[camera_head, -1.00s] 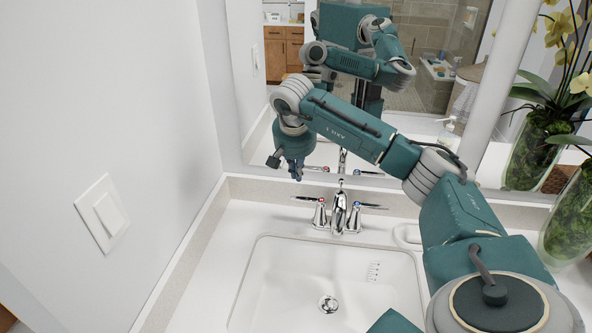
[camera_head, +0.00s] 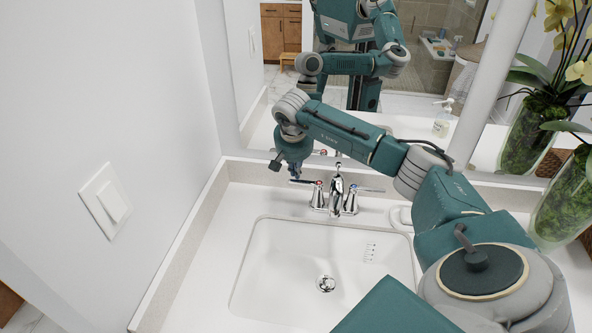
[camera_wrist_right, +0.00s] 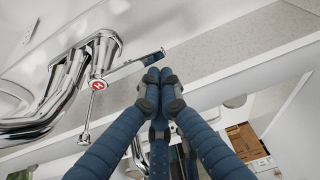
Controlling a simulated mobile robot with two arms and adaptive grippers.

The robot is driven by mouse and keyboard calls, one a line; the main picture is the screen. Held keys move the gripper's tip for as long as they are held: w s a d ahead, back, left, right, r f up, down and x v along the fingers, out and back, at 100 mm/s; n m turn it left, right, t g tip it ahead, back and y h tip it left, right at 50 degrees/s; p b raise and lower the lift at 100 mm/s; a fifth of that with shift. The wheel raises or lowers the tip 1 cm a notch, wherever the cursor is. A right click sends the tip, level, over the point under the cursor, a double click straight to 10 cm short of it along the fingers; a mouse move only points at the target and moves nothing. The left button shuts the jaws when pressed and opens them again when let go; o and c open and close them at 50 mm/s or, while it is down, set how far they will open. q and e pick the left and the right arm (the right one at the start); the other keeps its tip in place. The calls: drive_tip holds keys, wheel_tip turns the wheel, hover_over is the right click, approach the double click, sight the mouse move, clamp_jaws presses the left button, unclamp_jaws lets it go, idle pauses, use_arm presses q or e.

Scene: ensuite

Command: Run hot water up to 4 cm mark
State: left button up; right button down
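The white sink (camera_head: 262,268) has a scale of marks (camera_head: 370,252) on its back wall and a metal drain (camera_head: 326,284); I see no water in it. The chrome faucet (camera_head: 336,192) stands behind it with a lever handle on each side. The left handle (camera_head: 318,192) has a red mark, which also shows in the right wrist view (camera_wrist_right: 98,85). My right gripper (camera_head: 295,174) is at that handle's outer end. In the right wrist view its blue fingers (camera_wrist_right: 158,82) are together at the tips, close to the lever's end; contact is unclear. My left gripper is out of view.
A mirror (camera_head: 262,110) stands behind the counter (camera_head: 205,262). A wall with a light switch (camera_head: 106,201) is close on the left. A glass vase (camera_head: 562,205) with orchids is at the right.

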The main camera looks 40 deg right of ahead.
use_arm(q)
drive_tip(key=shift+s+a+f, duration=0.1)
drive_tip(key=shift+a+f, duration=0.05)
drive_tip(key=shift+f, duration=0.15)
use_arm(e)
drive_tip(key=shift+s+a+n, duration=0.15)
drive_tip(key=shift+a+n, duration=0.2)
drive_tip(key=shift+n, duration=0.35)
use_arm(q)
drive_tip(key=shift+b, duration=0.3)
use_arm(e)
drive_tip(key=shift+s+a+n+t+y+b, duration=0.2)
drive_tip(key=shift+s+a+n+y+b, duration=0.15)
drive_tip(key=shift+n, duration=0.4)
drive_tip(key=shift+s+a+n+t+y+b, duration=0.25)
drive_tip(key=shift+s+a+n+b, duration=0.15)
drive_tip(key=shift+n, duration=0.35)
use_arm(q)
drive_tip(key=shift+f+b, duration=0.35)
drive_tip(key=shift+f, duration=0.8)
use_arm(e)
drive_tip(key=shift+s+a, duration=0.55)
drive_tip(key=shift+a, duration=0.1)
